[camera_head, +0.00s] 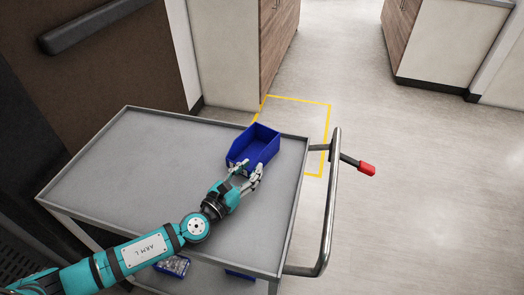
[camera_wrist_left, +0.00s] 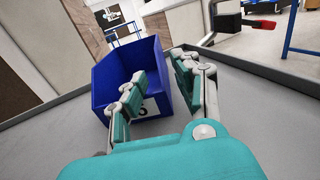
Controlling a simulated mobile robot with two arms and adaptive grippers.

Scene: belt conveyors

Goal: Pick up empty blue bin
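The blue bin (camera_head: 262,157) stands upright on the grey cart top near its far right corner. What shows of its inside looks empty. My left gripper (camera_head: 246,172) is at the bin's near side with its fingers apart. In the left wrist view, the bin (camera_wrist_left: 112,73) is straight ahead, with a pale label partly hidden by a finger. There my left gripper (camera_wrist_left: 158,88) is open, one finger in front of the bin and the other by its right wall. I cannot tell whether either finger touches it. My right gripper is not in view.
The cart (camera_head: 130,160) has a raised rim and a metal handle (camera_head: 329,215) with a red end on its right. A bin of small items (camera_head: 173,266) is on the lower level. Most of the cart top is clear. Cabinets stand behind; open floor lies right.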

